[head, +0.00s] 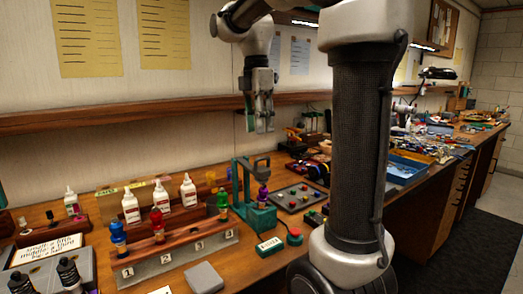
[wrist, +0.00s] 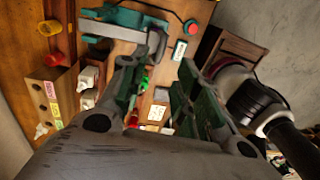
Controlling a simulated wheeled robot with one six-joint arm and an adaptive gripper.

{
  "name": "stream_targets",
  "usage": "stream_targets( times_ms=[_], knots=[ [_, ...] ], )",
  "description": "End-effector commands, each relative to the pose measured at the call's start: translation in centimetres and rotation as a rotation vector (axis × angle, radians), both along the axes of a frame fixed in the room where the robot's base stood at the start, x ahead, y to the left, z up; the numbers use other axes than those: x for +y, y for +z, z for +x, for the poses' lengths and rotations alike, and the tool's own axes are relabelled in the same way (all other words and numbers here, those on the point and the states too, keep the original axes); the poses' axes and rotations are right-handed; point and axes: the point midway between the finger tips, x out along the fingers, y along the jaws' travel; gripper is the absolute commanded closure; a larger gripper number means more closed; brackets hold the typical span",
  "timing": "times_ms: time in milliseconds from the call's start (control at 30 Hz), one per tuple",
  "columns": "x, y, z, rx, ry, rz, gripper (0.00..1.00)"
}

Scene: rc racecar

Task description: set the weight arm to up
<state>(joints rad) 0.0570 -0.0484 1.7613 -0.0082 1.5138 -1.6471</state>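A teal stand (head: 240,188) stands on the bench right of the bottle rack in the head view. I take the grey bar (head: 256,160) across its top to be the weight arm; it looks roughly level. A purple bottle (head: 263,196) is below its right end. In the wrist view the teal stand (wrist: 112,18) and the grey bar (wrist: 122,33) show at the top, beyond the fingers. My gripper (head: 259,128) hangs fingers down above the stand, apart from it. In the wrist view its green-padded fingers (wrist: 160,75) are spread, with nothing held between them.
A wooden rack (head: 180,240) with several bottles stands left of the stand. A red button (head: 294,236) and a small labelled box (head: 270,246) lie in front of it. A dark panel with coloured knobs (head: 297,196) lies to its right. A wall shelf (head: 120,118) runs behind.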

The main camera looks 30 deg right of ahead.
Motion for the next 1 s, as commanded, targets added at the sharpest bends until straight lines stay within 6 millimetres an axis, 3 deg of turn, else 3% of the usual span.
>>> stream_targets(
  times_ms=[167,500,867,1000],
  knots=[
    [0.0,-1.7,-0.2,0.002,0.024,0.002,0.68],
    [0.0,-6.9,-0.6,0.002,0.021,0.002,0.68],
    [0.0,-7.8,-0.6,-0.001,0.020,0.002,0.68],
    [0.0,-7.8,-0.6,-0.001,0.020,0.002,0.90]
  ],
)
